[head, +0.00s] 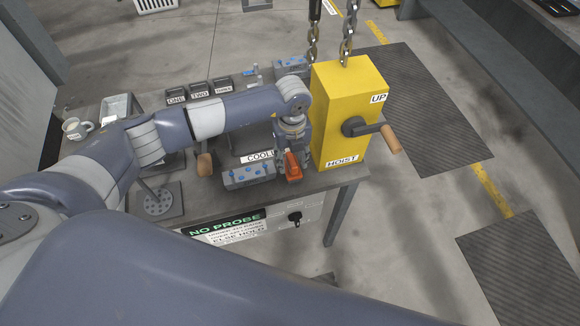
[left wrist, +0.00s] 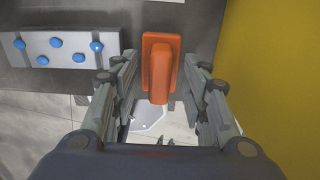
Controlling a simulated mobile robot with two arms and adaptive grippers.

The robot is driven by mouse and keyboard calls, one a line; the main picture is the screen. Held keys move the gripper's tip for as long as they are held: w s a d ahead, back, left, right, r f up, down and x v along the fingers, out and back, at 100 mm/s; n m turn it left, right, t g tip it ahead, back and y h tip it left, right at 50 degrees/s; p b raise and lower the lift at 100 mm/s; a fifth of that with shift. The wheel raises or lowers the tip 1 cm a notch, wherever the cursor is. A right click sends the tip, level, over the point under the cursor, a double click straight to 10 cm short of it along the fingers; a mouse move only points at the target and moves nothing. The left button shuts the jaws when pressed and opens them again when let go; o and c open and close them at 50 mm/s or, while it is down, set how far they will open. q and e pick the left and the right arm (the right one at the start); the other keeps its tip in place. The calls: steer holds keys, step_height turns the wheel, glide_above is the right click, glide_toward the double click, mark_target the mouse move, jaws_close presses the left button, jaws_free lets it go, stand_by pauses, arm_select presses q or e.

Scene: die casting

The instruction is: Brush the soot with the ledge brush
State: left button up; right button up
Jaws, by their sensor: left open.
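An orange block with a raised grip (head: 293,166), which looks like the ledge brush, sits at the front edge of the table beside the yellow hoist box. It also shows in the left wrist view (left wrist: 160,65), with its raised grip pointing toward me. My left gripper (head: 290,156) is directly above it. In the left wrist view my left gripper (left wrist: 158,90) is open, with its fingers apart on either side of the orange grip and gaps visible on both sides. I cannot make out any soot. My right gripper is not in view.
The yellow hoist box (head: 338,100) with a crank stands close right of the gripper, with chains above. A grey block with blue studs (head: 248,175) lies just left. The floor beyond is open.

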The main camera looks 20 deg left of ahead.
arm_select(q)
jaws_close()
steer(key=shift+r+p, duration=2.2)
steer(key=shift+r, duration=0.8)
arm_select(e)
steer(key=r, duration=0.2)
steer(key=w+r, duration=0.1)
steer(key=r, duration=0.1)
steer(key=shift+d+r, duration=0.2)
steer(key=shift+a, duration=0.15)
